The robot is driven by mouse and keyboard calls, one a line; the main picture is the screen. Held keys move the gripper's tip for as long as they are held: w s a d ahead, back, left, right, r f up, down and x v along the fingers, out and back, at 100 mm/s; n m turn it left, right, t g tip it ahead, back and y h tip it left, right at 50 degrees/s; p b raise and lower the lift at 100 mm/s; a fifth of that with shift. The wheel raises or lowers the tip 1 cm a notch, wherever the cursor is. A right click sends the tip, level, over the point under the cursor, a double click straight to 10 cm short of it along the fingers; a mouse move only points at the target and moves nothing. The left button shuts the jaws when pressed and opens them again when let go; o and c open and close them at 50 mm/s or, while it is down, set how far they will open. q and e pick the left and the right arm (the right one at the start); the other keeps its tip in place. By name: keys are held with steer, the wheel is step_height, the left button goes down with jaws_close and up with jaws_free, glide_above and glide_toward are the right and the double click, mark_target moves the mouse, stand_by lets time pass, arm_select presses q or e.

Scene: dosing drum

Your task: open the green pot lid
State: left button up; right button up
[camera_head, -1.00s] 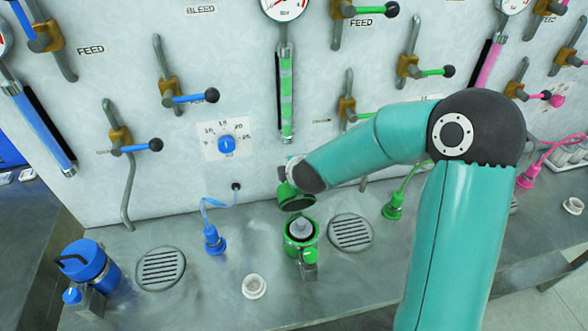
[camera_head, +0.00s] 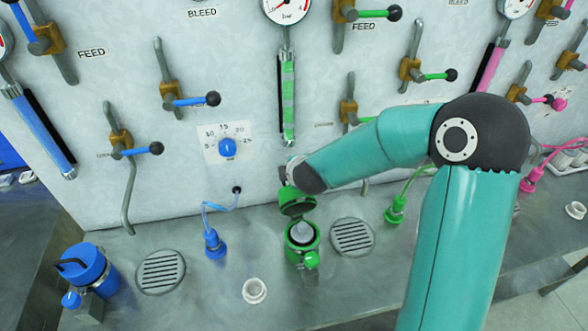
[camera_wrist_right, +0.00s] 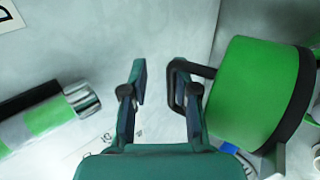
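The green pot (camera_head: 302,238) stands on the metal bench, with a light grey piece inside its open mouth. Its green lid (camera_head: 297,203) is swung up and tilted back toward the wall, dark underside showing. In the right wrist view the lid (camera_wrist_right: 245,88) fills the right side, with its black loop handle (camera_wrist_right: 191,72). My right gripper (camera_wrist_right: 158,92) is open with a clear gap between its fingers. Its right finger overlaps the handle; I cannot tell if they touch. In the head view my right wrist is behind the lid and the fingers are hidden. My left gripper is out of view.
A closed blue pot (camera_head: 88,268) stands at the left. Round drain grates (camera_head: 161,271) and a small white cup (camera_head: 254,290) lie on the bench. Levers, a dial (camera_head: 227,147) and gauges cover the wall behind. A green plug (camera_head: 396,210) is right of the green pot.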

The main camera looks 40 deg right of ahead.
steer(key=shift+s+f, duration=0.15)
steer(key=shift+f, duration=0.3)
steer(key=shift+s+a+r, duration=0.15)
steer(key=shift+s+r, duration=0.1)
steer(key=shift+r, duration=0.1)
steer(key=v, duration=1.1)
steer(key=shift+w+r, duration=0.2)
steer(key=shift+r, duration=0.15)
steer(key=shift+c, duration=0.3)
